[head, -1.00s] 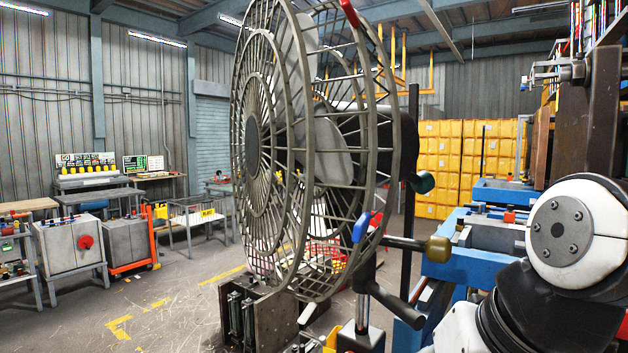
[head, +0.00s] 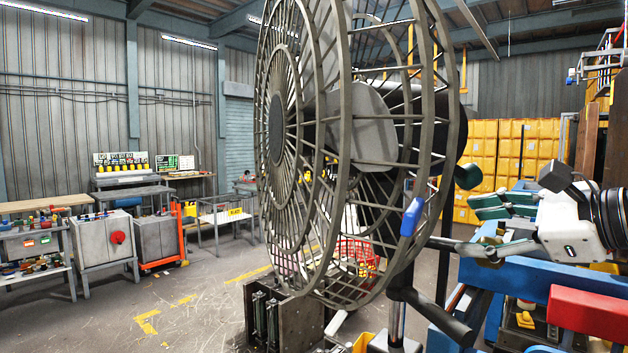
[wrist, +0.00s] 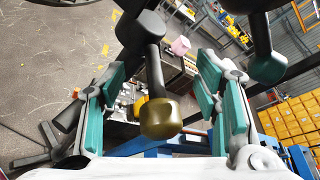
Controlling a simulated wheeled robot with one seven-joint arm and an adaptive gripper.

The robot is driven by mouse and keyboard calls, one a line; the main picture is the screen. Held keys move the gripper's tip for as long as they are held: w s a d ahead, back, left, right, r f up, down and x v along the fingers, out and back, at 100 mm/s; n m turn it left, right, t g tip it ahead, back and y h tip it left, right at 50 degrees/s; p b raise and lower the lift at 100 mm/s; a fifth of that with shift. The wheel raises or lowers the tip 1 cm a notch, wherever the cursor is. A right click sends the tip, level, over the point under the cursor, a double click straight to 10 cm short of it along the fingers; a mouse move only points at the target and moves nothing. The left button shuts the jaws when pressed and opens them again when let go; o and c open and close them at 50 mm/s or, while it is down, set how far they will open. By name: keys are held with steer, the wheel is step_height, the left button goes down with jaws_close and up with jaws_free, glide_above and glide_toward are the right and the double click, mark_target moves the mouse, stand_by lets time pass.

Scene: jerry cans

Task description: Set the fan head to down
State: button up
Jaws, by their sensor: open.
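A large fan (head: 362,131) with a grey wire cage stands close in the head view, its face turned left and roughly level. A blue tab (head: 411,217) sits on its cage rim. Behind the fan a short dark rod ends in an olive-brown knob, which shows in the wrist view (wrist: 161,118). A second knob, dark green (head: 467,176), sticks out higher up and also shows in the wrist view (wrist: 268,66). My gripper (head: 484,228) is open with teal finger pads. In the wrist view the olive knob lies between the spread fingers (wrist: 168,95), with gaps on both sides.
Blue bench framework (head: 535,262) and a red block (head: 590,314) stand at right, close to my arm. Yellow bins (head: 482,150) are stacked behind. Grey cabinets (head: 104,246) and workbenches line the left. The floor (head: 195,310) left of the fan is open.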

mark_target(478, 179)
steer(key=w+d+r+m+t+h, duration=0.2)
steer(key=d+r+m+t, duration=0.35)
steer(key=d, duration=0.55)
steer(key=shift+m+g, duration=0.25)
steer(key=shift+g, duration=0.2)
steer(key=x, duration=1.3)
steer(key=shift+w+a+f, duration=0.15)
steer(key=shift+w+a, duration=0.15)
steer(key=shift+w, duration=0.05)
